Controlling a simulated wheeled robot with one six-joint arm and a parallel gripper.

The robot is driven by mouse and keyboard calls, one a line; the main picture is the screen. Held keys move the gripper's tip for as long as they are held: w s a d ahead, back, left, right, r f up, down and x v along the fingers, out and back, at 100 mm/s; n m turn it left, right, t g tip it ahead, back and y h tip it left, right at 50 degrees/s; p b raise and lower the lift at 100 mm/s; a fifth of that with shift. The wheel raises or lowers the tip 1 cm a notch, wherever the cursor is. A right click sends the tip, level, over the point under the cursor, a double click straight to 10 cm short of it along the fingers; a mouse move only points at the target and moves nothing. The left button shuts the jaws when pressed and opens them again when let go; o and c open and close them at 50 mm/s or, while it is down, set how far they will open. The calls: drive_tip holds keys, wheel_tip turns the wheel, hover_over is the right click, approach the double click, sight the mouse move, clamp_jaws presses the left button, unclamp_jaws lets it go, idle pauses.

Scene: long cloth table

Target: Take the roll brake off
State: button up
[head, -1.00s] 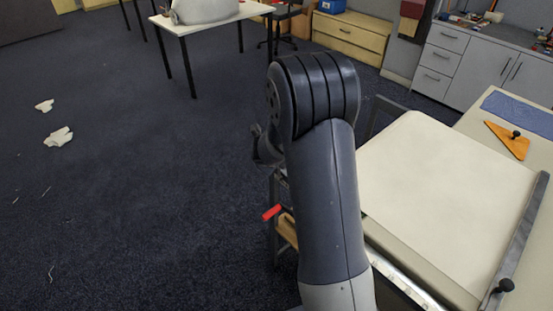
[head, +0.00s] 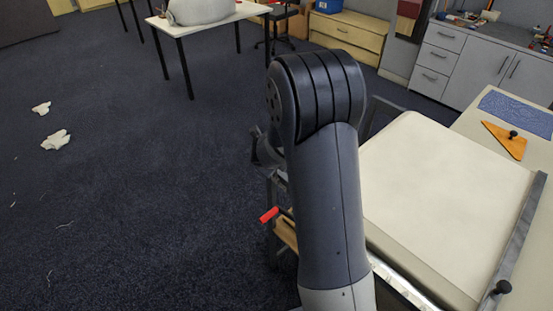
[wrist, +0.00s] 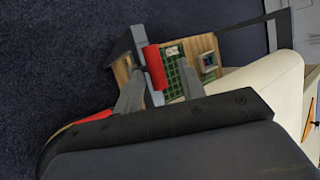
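The roll brake shows as a red lever (head: 269,215) sticking out to the left from the end frame of the long table, beside my arm. In the wrist view the red handle (wrist: 153,67) stands nearly upright beside a grey bracket and a wooden board. My gripper (wrist: 160,87) is open, with one grey finger to each side of the red handle's lower end in the picture. I see no contact, and cannot tell how far beyond the fingertips the handle is.
The long table with its cream cloth (head: 430,190) lies right of my arm, with a grey bar (head: 520,235) across it. An orange triangle (head: 503,138) and a blue mat (head: 517,112) lie at its far side. The dark floor on the left is clear except for white scraps (head: 55,140).

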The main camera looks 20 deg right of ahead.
drive_tip(key=p+v, duration=0.2)
drive_tip(key=v, duration=0.6)
drive_tip(key=shift+a+r, duration=0.4)
drive_tip(key=shift+w, duration=0.15)
drive_tip(key=b+x, duration=0.2)
drive_tip(key=x, duration=0.8)
drive_tip(key=shift+b, duration=0.3)
